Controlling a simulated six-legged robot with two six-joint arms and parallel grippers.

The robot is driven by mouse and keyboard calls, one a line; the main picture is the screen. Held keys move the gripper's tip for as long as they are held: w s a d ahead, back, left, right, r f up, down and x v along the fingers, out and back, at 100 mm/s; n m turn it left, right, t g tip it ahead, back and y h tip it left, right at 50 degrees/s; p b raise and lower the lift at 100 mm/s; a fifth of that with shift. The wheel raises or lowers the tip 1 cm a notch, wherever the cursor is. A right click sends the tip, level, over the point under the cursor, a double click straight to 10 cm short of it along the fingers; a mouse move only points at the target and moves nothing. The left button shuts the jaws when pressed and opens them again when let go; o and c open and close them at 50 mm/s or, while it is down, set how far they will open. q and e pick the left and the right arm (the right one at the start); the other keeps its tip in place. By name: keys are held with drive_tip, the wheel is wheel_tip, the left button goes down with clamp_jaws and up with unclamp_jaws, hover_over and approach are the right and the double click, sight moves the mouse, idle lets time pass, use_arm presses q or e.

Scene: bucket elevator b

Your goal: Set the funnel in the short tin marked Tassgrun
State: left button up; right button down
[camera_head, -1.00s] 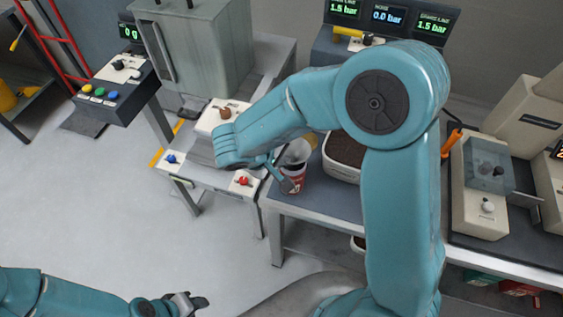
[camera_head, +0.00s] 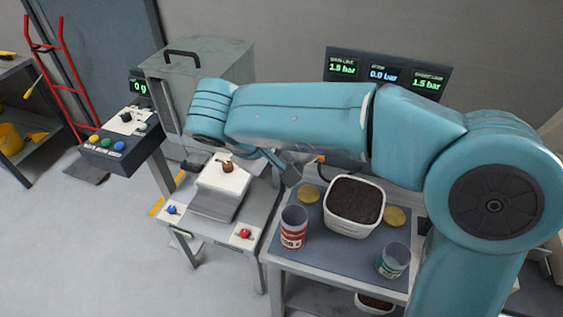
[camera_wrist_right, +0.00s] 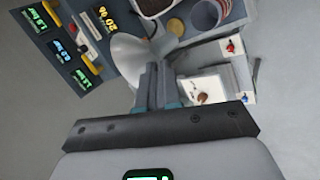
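My right gripper (camera_head: 284,168) is raised behind the red tin, partly covered by my forearm. In the right wrist view its fingers (camera_wrist_right: 157,85) close on a grey metal funnel (camera_wrist_right: 127,55), whose flared cone shows beyond the fingertips. In the head view the funnel is mostly hidden. The taller open tin (camera_head: 293,228) with a red label stands at the bench's left front. A shorter open tin (camera_head: 393,260) with a green label stands at the right front, apart from the gripper. The label wording is too small to read. My left gripper is out of view.
A white tub of dark grounds (camera_head: 354,205) stands behind and between the tins, with gold discs (camera_head: 308,193) (camera_head: 395,216) beside it. A white-topped block (camera_head: 224,180) with a brown knob is on the left table. Pressure displays (camera_head: 386,73) stand behind.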

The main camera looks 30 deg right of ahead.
wheel_tip(320, 180, up, 7)
drive_tip(key=p, duration=0.4)
idle(0.5)
